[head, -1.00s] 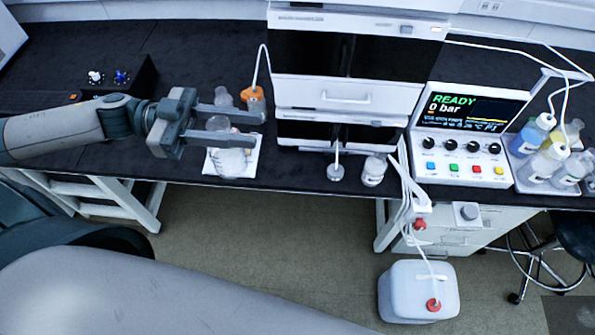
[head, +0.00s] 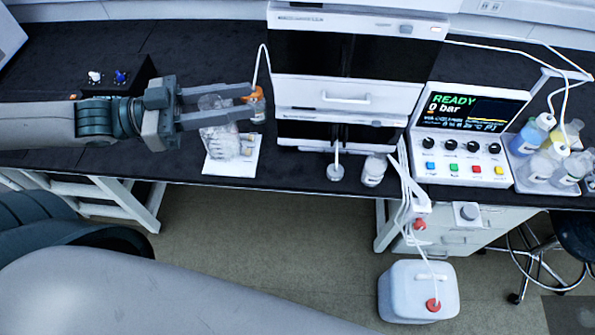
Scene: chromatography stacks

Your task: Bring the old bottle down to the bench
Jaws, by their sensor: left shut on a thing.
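My left gripper (head: 217,103) is over the bench at the left of the instrument stack. I cannot tell from markings which bottle is the old one. My right gripper is out of view.
The white-and-black instrument stack (head: 345,92) stands right of the gripper. A control panel (head: 464,135) and a bottle tray (head: 530,184) are further right. The black bench (head: 205,60) is clear behind the gripper.

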